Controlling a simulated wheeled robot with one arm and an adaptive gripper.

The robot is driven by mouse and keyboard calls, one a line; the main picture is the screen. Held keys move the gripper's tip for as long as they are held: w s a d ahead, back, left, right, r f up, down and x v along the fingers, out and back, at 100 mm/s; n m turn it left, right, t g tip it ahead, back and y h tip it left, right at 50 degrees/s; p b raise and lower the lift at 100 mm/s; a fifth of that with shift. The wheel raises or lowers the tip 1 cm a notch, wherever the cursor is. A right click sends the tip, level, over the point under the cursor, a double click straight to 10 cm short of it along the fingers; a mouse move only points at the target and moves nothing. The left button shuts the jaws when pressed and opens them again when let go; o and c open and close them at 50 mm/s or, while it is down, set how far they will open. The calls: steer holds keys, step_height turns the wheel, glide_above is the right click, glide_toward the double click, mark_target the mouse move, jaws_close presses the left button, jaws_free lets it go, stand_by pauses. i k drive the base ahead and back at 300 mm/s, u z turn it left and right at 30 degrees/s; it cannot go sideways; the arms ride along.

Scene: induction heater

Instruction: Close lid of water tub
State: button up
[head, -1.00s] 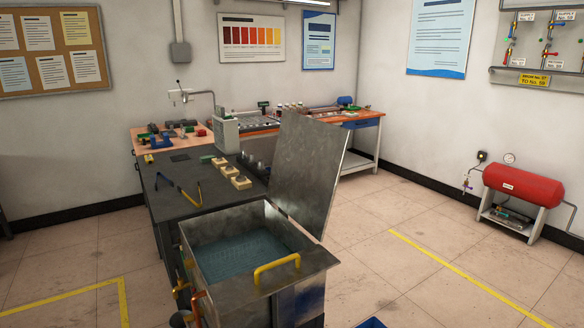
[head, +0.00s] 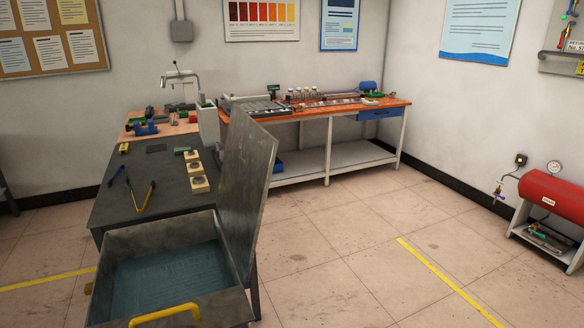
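The water tub (head: 112,264) is a grey metal box at the bottom left of the head view, with bluish water (head: 165,280) inside. Its lid (head: 248,195) is a flat grey metal plate standing open, nearly upright, along the tub's right side. A yellow handle (head: 165,313) is on the tub's front rim, partly cut off by the bottom edge. My gripper is not in view.
A dark workbench (head: 110,205) adjoins the tub's far side, with tongs (head: 133,190) and pale blocks (head: 197,175) on it. An orange-topped bench (head: 385,104) stands along the back wall. A red tank (head: 556,196) is at the right. The tiled floor right of the lid is clear.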

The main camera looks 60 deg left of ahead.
mark_target(250, 152)
steer(key=i, duration=1.7)
steer(key=u, duration=2.4)
steer(key=i, duration=0.75)
steer(key=z, duration=0.15)
steer(key=k, duration=0.8)
steer(key=u, duration=0.25)
